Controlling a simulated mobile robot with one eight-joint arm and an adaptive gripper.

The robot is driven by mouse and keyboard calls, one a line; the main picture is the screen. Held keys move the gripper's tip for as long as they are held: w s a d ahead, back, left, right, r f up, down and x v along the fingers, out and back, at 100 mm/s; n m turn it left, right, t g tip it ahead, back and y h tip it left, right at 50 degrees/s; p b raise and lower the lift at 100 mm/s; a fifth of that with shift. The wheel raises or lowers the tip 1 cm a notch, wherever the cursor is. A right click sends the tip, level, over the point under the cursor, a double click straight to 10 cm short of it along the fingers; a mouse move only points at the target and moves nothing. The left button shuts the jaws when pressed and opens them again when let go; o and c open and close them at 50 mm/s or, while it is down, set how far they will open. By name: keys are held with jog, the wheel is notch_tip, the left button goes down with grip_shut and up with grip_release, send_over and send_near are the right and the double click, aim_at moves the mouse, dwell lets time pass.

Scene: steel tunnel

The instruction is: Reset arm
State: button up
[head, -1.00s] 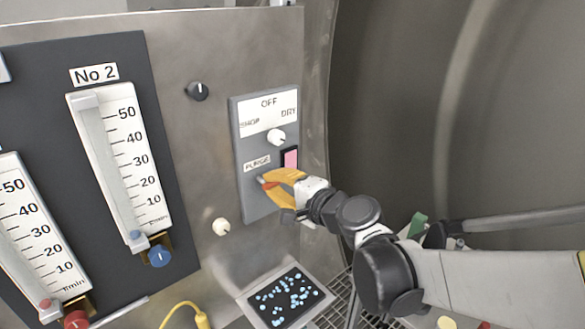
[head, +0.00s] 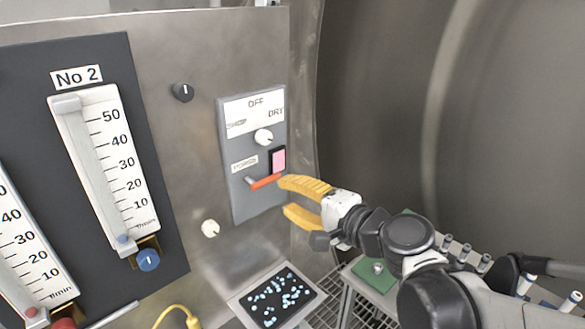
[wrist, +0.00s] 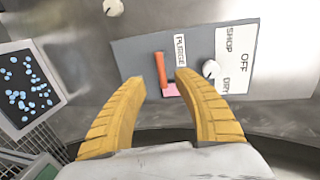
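My gripper (head: 308,204) is open, with its two yellow fingers spread and nothing between the tips. It hangs just in front of the grey switch panel (head: 237,191), to the right of an orange-red lever (head: 265,181) by the PURGE label. In the wrist view the lever (wrist: 161,70) lies beyond and between the open fingertips (wrist: 160,82), apart from them as far as I can tell. My arm reaches in from the lower right.
The panel also bears a white knob (head: 264,137) and a pink switch (head: 278,159). A tray with blue pieces (head: 277,299) sits below. A green-topped cart (head: 374,275) with several vials stands under my arm. The curved tunnel wall is at right.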

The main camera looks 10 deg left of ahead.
jog(key=shift+v, duration=1)
jog(key=s+d+f+n+g+h+b, duration=0.1)
jog(key=s+d+f+h, duration=0.3)
jog(key=d, duration=0.4)
jog(key=s+d+f+n+g+h+b, duration=0.1)
jog(key=s+d+f+n+h+b, duration=0.1)
jog(key=s+d+f+n+h, duration=0.2)
jog(key=s+d+f+n+g+h+b, duration=0.1)
jog(key=s+d+f+n+h+b, duration=0.1)
jog(key=d+f, duration=0.6)
jog(key=s+d+n+h, duration=0.1)
jog(key=s+d+h, duration=0.1)
jog(key=s+d, duration=0.1)
jog(key=shift+s+d+f+b, duration=0.15)
jog(key=shift+d+f+b, duration=0.2)
jog(key=shift+d, duration=0.55)
